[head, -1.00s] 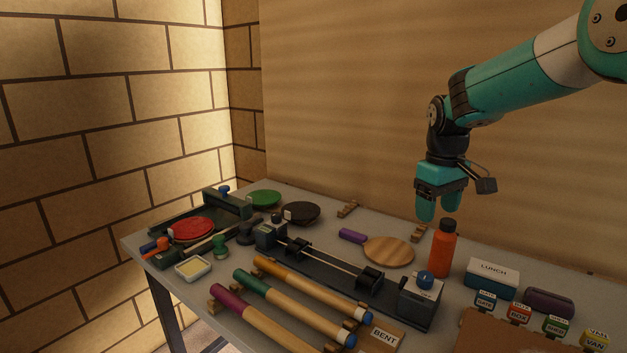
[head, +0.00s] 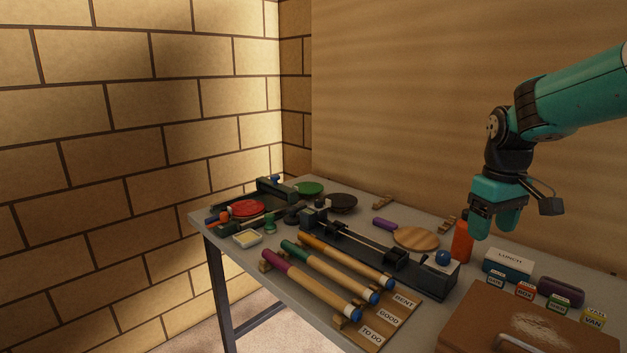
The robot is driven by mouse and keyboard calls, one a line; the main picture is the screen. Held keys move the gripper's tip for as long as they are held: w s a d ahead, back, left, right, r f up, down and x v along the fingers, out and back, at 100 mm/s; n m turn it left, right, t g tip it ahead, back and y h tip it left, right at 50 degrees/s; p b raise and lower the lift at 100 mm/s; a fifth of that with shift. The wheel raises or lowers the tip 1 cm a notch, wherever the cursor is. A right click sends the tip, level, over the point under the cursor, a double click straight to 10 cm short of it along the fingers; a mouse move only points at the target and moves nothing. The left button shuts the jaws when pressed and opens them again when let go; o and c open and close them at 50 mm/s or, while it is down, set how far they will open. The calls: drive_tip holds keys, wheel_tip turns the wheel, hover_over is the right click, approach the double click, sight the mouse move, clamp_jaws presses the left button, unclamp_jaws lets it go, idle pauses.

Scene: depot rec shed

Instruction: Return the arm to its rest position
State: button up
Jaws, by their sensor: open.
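My gripper (head: 494,228) hangs from my teal arm at the right of the head view, fingers pointing down. It is open with nothing between the fingers. It appears in front of the orange bottle (head: 461,240) and hides part of it. I cannot tell how far the fingers are from the bottle.
The grey table (head: 262,288) is crowded. Space above the table's left is clear.

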drive_tip(key=s+a+n+y, duration=0.1)
drive_tip(key=s+a+y, duration=0.1)
drive_tip(key=s+a, duration=0.7)
drive_tip(key=s+a+n+y, duration=0.2)
drive_tip(key=s+a, duration=0.7)
drive_tip(key=s, duration=1)
drive_tip(key=shift+s+r, duration=0.15)
drive_tip(key=shift+r, duration=0.15)
